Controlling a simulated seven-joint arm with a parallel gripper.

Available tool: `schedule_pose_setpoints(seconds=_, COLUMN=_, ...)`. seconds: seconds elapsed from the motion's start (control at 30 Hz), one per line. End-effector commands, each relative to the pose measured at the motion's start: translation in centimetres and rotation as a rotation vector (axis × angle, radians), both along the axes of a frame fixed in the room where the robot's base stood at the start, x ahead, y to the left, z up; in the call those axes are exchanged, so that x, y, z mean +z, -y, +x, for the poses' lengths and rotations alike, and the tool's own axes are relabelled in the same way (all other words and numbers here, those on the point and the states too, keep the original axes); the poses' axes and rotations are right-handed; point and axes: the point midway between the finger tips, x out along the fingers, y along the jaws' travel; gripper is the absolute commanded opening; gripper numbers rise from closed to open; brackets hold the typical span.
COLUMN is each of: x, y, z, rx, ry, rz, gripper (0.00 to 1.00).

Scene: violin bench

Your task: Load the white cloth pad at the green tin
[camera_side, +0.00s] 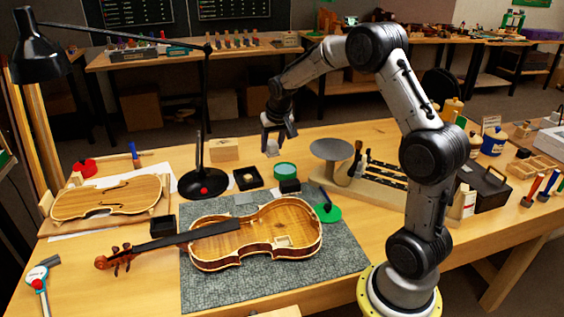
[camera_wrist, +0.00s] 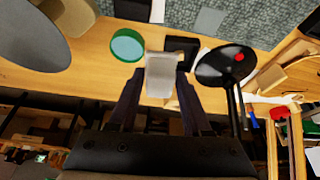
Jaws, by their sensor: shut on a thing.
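My gripper (camera_side: 277,133) is shut on the white cloth pad (camera_side: 271,148) and holds it in the air above the bench. In the wrist view the pad (camera_wrist: 161,76) sits between the two dark fingers of my gripper (camera_wrist: 160,90). The green tin (camera_side: 285,170) stands on the bench, below and slightly right of the pad in the side view. In the wrist view the green tin (camera_wrist: 127,46) is to the left of the pad. The tin's inside looks green. The pad is apart from the tin.
A black lamp (camera_side: 203,180) stands left of the tin, with a small black tray (camera_side: 247,178) between them. A grey round plate (camera_side: 331,150) on a stand is to the right. A violin body (camera_side: 262,238) lies on a grey mat (camera_side: 215,292) in front.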

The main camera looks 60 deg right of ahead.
Motion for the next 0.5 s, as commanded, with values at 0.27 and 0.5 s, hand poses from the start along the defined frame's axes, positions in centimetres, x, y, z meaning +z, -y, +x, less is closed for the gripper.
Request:
schedule_pose_setpoints(seconds=0.27, x=-3.9, y=8.8, z=3.1, rx=-0.087, ry=-0.005, rz=0.003, gripper=0.04)
schedule_pose_setpoints(seconds=0.5, x=-6.7, y=11.3, z=2.0, rx=-0.141, ry=-0.002, rz=0.001, gripper=0.04)
